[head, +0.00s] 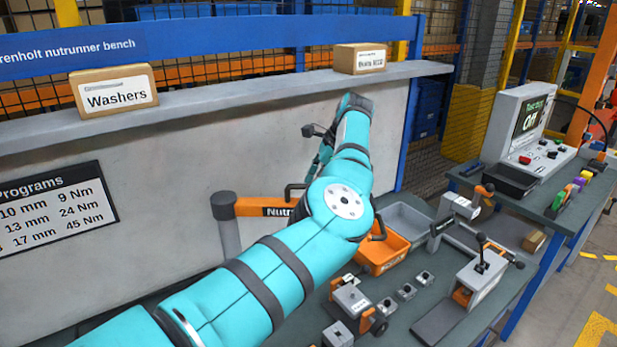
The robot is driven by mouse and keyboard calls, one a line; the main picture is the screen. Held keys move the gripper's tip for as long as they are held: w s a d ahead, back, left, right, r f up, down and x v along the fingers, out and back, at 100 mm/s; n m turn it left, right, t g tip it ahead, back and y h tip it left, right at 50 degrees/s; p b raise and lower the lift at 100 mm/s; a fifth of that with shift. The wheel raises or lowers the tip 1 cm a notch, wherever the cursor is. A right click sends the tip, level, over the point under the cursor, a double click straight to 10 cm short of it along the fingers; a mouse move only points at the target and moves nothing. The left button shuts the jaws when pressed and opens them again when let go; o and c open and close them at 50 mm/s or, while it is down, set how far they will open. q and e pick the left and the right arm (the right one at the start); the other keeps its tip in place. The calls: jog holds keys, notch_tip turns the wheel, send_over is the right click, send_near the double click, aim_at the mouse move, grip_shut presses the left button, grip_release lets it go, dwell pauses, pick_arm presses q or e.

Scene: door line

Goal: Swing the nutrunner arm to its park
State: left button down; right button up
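The nutrunner arm (265,208) is an orange beam with a dark label starting "Nutr", on a grey post (229,238) with a dark cap. Its right part is hidden behind my turquoise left arm. My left arm crosses the picture from the lower left, rises toward the shelf and bends down again. I cannot make out the park. My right gripper is out of view.
An orange bin (382,256) and a grey bin (408,222) stand on the bench, with several small fixtures in front. A shelf (200,112) above holds a Washers box (115,91) and another box (360,58).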

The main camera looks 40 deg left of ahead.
pick_arm(q)
jog(key=shift+w+f, duration=0.1)
dwell(0.3)
jog(key=c, duration=1.3)
grip_release()
jog(key=shift+v, duration=3.8)
